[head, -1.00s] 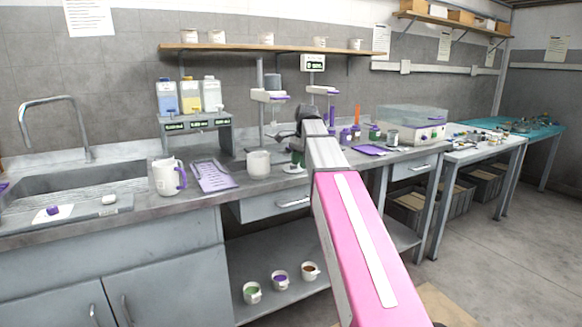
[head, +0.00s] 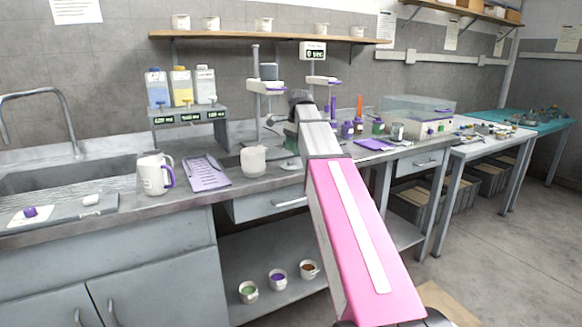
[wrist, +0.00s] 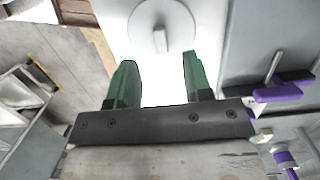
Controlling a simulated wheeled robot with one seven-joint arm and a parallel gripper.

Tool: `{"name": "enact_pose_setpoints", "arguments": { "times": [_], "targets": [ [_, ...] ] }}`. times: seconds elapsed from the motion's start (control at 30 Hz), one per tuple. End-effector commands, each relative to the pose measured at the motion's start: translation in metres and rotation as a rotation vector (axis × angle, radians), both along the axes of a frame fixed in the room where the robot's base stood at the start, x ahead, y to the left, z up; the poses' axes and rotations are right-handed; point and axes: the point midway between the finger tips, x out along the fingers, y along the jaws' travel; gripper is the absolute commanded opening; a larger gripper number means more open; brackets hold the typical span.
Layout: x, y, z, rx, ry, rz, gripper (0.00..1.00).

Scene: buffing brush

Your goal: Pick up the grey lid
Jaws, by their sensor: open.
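The grey lid (wrist: 176,14) is a pale disc with a small raised bar-like knob in the middle. The lid is ahead of the gap, not between the fingers. In the head view my arm hides most of the gripper.
A white beaker (head: 253,161), a mug with purple marks (head: 153,174) and a purple tray (head: 205,173) stand left of the lid. A dispenser stand (head: 256,100) rises behind. Purple-handled items (wrist: 280,92) lie right of my gripper in the wrist view.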

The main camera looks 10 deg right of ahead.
Motion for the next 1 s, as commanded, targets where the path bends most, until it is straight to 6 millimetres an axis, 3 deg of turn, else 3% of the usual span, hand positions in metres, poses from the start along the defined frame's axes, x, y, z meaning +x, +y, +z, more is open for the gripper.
{"name": "enact_pose_setpoints", "arguments": {
  "times": [0.4,0.63,0.8,1.0],
  "targets": [
    [-0.002,0.007,-0.047,0.000,0.001,0.000,0.46],
    [-0.001,0.008,-0.048,0.000,0.000,0.001,0.46],
    [-0.001,0.008,-0.048,0.000,0.000,0.001,0.00],
    [-0.001,0.008,-0.048,0.000,0.000,0.001,0.00]
  ]
}}
